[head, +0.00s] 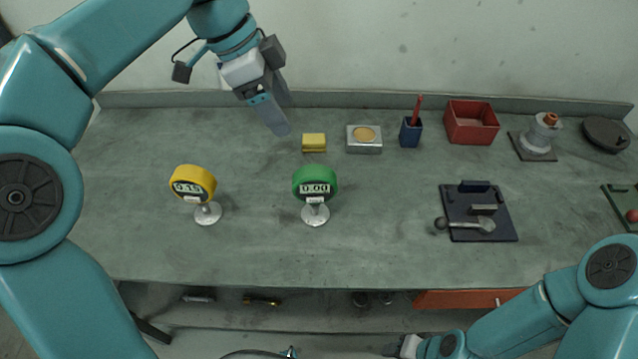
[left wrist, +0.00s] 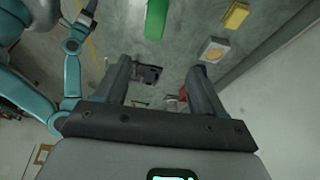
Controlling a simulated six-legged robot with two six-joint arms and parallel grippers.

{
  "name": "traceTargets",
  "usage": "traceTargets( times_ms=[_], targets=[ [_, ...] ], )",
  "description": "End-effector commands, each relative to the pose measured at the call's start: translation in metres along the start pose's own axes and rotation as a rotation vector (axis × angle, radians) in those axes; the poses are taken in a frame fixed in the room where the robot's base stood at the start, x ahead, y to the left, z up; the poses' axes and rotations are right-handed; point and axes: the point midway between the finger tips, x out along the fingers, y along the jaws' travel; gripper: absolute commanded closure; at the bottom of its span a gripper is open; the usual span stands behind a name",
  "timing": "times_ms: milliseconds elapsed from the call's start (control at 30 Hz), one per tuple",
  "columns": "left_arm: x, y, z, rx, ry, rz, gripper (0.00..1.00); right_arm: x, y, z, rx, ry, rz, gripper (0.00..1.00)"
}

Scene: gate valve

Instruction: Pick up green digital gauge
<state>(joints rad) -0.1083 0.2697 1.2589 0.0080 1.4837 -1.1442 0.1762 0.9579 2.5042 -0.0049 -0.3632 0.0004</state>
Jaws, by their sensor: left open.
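The green digital gauge (head: 315,184) stands upright on a round silver base near the middle of the workbench, its display reading 0.00. Its green body also shows at the top of the left wrist view (left wrist: 156,18), cut by the frame edge. A yellow digital gauge (head: 193,184) stands to its left. My left gripper (head: 279,130) hangs above the back of the bench, behind and left of the green gauge. In the left wrist view its fingers (left wrist: 162,75) are apart with nothing gripped. My right gripper (head: 402,347) is low, in front of the bench; its jaws are unclear.
Along the back are a yellow block (head: 314,142), a silver box (head: 364,146), a blue cup (head: 411,137), a red bin (head: 471,122) and a grey valve part (head: 540,137). A dark plate with a lever (head: 478,211) lies at right. Bench space around the green gauge is clear.

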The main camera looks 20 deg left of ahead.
Motion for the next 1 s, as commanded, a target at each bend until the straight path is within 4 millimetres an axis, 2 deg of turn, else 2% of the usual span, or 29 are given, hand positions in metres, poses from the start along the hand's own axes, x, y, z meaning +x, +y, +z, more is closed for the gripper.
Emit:
traceTargets(
  times_ms=[400,500,667,900,1000],
  targets=[
    [0.087,0.008,0.002,0.000,-0.001,0.002,0.31,0.009,0.003,0.000,0.000,0.000,0.000,0.47],
    [0.101,0.007,0.001,0.000,-0.001,0.001,0.31,0.009,0.003,0.000,0.000,0.000,0.000,0.47],
    [0.111,0.007,0.001,0.000,0.000,0.001,0.31,0.009,0.003,0.000,0.000,0.000,0.000,0.47],
    [0.148,0.010,0.005,0.000,-0.001,0.003,0.31,0.006,0.002,0.000,0.000,0.000,0.000,0.47],
    [0.158,0.009,0.005,0.000,-0.001,0.001,0.31,0.006,0.002,0.000,0.000,0.000,0.000,0.47]
  ],
)
